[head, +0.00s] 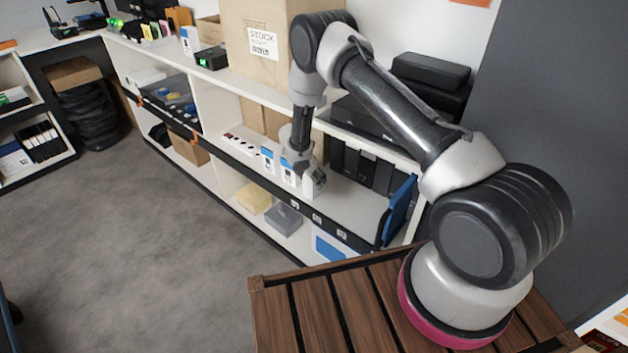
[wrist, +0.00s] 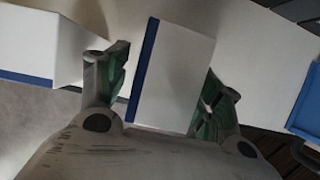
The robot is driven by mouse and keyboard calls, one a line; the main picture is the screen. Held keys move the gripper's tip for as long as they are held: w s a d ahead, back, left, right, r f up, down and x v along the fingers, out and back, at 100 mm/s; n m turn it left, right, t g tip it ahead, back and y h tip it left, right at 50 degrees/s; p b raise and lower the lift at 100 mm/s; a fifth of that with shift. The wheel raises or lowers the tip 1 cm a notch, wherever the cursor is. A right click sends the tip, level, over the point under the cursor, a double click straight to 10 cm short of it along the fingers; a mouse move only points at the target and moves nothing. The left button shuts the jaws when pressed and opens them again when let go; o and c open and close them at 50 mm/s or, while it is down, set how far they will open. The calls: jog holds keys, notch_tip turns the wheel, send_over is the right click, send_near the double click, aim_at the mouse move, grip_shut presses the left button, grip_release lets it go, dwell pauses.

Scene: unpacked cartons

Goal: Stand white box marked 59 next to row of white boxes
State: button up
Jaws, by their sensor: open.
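I cannot read a 59 on either. In the wrist view, my gripper (wrist: 166,88) is open, with a finger on each side of a white box with a blue edge (wrist: 180,72). The fingers look close to its sides; I cannot tell whether they touch. Another white box with a blue edge (wrist: 38,42) lies apart to the left. My gripper partly hides the shelf behind it.
Dark binders (head: 365,168) stand behind and right of my gripper, and a blue panel (head: 398,210) closes the right end. A big stock carton (head: 262,45) stands above. The shelf front right of the boxes is clear.

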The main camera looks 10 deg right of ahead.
jog(key=s+a, duration=0.7)
jog(key=a, duration=0.2)
jog(key=shift+f, duration=0.15)
jog(key=shift+a, duration=0.15)
